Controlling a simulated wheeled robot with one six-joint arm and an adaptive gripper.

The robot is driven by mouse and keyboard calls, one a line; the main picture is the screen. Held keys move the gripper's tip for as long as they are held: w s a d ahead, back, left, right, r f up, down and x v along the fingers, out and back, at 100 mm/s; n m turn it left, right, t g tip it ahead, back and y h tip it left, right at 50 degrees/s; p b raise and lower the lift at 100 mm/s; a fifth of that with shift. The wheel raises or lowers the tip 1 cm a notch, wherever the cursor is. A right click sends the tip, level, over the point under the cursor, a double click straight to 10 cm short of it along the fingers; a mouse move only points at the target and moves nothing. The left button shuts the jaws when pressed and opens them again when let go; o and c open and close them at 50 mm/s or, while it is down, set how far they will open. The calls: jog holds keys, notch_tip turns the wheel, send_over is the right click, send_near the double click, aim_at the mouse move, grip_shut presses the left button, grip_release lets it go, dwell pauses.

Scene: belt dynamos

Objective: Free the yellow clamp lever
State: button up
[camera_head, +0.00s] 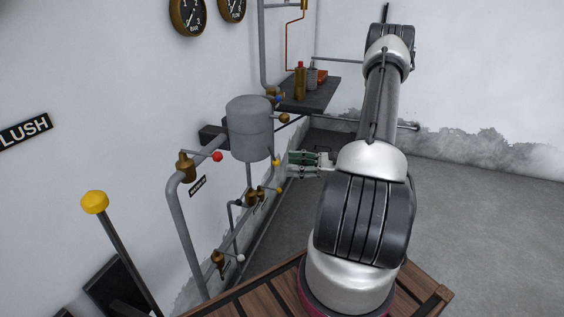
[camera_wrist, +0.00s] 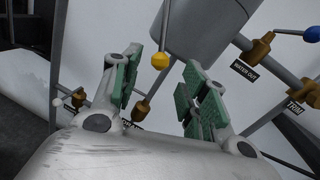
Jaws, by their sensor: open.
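A small yellow ball on a thin lever (camera_wrist: 160,60) shows in the wrist view, in the gap between my fingertips and apparently in front of them. In the head view a small yellow ball (camera_head: 277,162) lies just left of my fingertips, below the grey tank. My gripper (camera_head: 291,164) is open and empty, with green pads; in the wrist view its fingers (camera_wrist: 164,72) stand to either side of the ball. I see no contact with the ball. A larger yellow knob (camera_head: 95,202) tops a dark rod at the left. I cannot tell which one is the clamp lever.
The grey tank (camera_head: 249,128) hangs beside my gripper, with pipes and brass valves below. A red-knobbed valve (camera_head: 217,156) sits to its left and a blue-knobbed lever (camera_wrist: 311,35) shows at right. A dark shelf (camera_head: 312,98) is behind. The floor at right is clear.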

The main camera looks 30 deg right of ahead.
jog(key=shift+x, duration=2.6)
jog(key=shift+c, duration=0.2)
grip_shut()
